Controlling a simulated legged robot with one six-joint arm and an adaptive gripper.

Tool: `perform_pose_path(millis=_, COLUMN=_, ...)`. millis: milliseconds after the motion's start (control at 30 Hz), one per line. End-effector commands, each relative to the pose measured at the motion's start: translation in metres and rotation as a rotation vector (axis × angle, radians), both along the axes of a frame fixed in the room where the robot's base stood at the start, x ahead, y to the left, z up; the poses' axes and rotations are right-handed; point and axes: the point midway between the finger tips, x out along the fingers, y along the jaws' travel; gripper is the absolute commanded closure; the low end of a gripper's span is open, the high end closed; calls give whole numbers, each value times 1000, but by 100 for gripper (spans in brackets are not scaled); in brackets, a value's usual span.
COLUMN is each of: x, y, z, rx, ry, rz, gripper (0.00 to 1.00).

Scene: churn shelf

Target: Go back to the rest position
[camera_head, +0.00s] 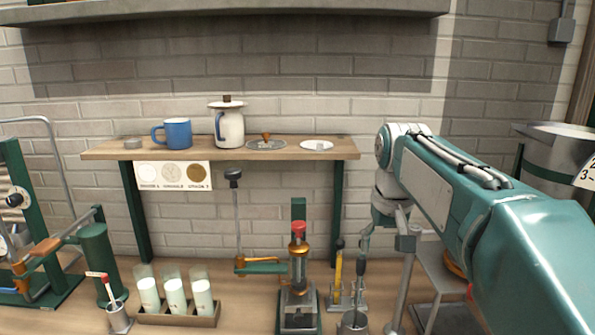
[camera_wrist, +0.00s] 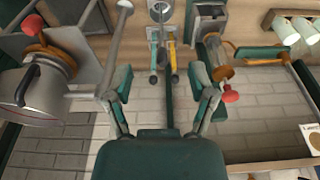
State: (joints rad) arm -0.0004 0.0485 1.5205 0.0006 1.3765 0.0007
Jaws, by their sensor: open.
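My arm reaches in from the right in the head view, and my gripper (camera_head: 368,240) hangs at its end over the bench, right of the press. In the wrist view my gripper (camera_wrist: 161,80) has its two fingers spread wide, with nothing held between them. A stand with yellow-handled and dark-handled tools (camera_wrist: 163,62) shows beyond the gap between the fingers. In the head view the yellow-handled tool (camera_head: 338,268) stands left of my gripper. Whether any finger touches something cannot be told.
The red-knobbed press (camera_head: 299,265) stands close left of my gripper. A rack of milk-filled glasses (camera_head: 180,318) is at front left. A wooden shelf (camera_head: 98,153) holds a blue mug (camera_head: 178,133) and a white pot (camera_head: 229,128). A metal churn (camera_head: 550,170) is at right.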

Motion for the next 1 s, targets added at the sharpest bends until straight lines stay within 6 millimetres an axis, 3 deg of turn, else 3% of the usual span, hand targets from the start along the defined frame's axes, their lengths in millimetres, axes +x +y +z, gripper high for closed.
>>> perform_pose_path(millis=467, x=-107, y=0, z=-26, rx=0, ry=-137, rz=0, gripper=28)
perform_pose_path(millis=800, x=-179, y=0, z=-72, rx=-1, ry=-232, rz=0, gripper=28)
perform_pose_path(millis=1000, x=-210, y=0, z=-103, rx=-1, ry=-280, rz=0, gripper=28)
